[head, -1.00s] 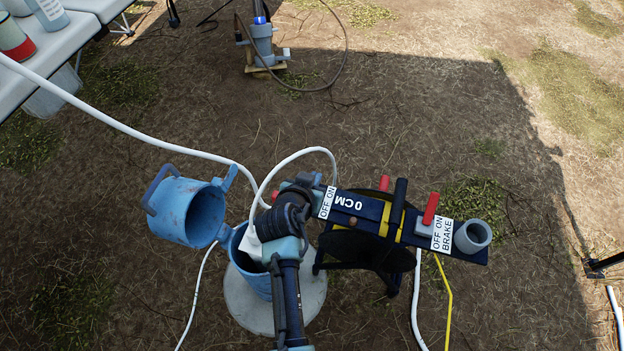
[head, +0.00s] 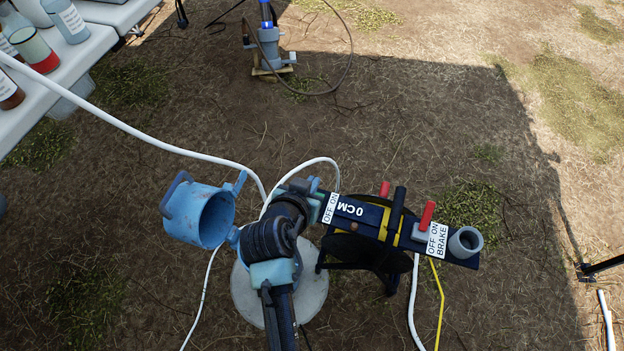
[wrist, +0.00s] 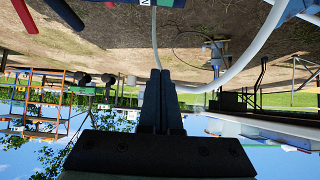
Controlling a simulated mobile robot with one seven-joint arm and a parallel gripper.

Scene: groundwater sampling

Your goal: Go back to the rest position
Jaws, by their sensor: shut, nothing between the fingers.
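My gripper (wrist: 158,85) shows in the wrist view, its two dark fingers pressed together with nothing between them. That view is upside down, with sky at the bottom and ground at the top. In the head view my arm reaches up from the bottom middle. It ends beside the dark reel panel, and the fingers cannot be made out there.
A reel (head: 365,250) with a labelled panel (head: 375,218) and red levers stands right of my arm. A blue bucket (head: 200,214) is tilted at left. A round pale base (head: 313,290) lies below my arm. A white hose (head: 130,130) crosses toward the white table (head: 92,48).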

